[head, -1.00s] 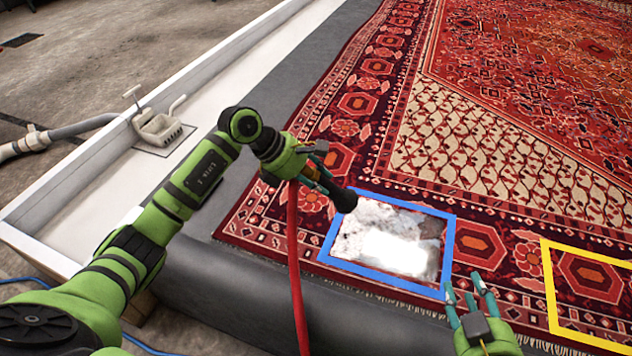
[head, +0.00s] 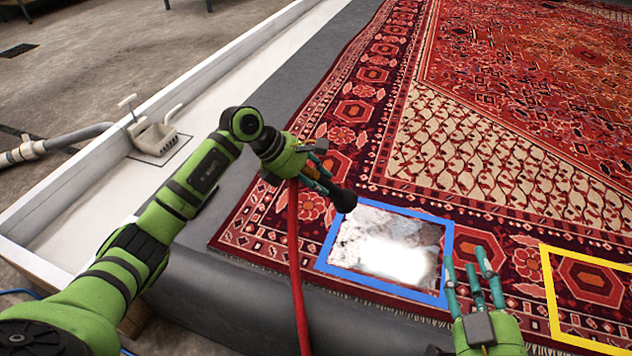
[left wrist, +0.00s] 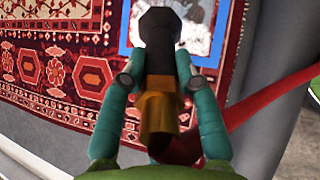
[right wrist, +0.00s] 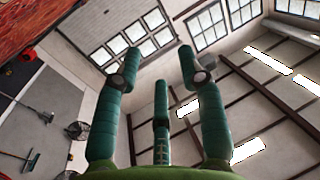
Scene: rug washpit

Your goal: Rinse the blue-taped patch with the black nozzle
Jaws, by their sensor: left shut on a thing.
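The black nozzle (head: 344,201) is held in my left gripper (head: 322,180), just above the upper-left corner of the blue-taped patch (head: 333,246). In the left wrist view the fingers clasp the nozzle (left wrist: 160,40) from both sides, and its tip overlaps the patch. White foam (head: 395,255) covers much of the patch, with pinkish-brown areas showing at its upper part. No water stream can be made out. A red hose (head: 297,260) hangs down from the left gripper. My right gripper (head: 467,268) is open and empty, near the patch's lower-right corner.
A yellow-taped patch (head: 548,290) lies to the right on the red patterned rug (head: 480,150). A white-walled channel (head: 95,205) with a drain fitting (head: 152,135) and grey pipe runs along the left. The grey floor strip beside the rug is clear.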

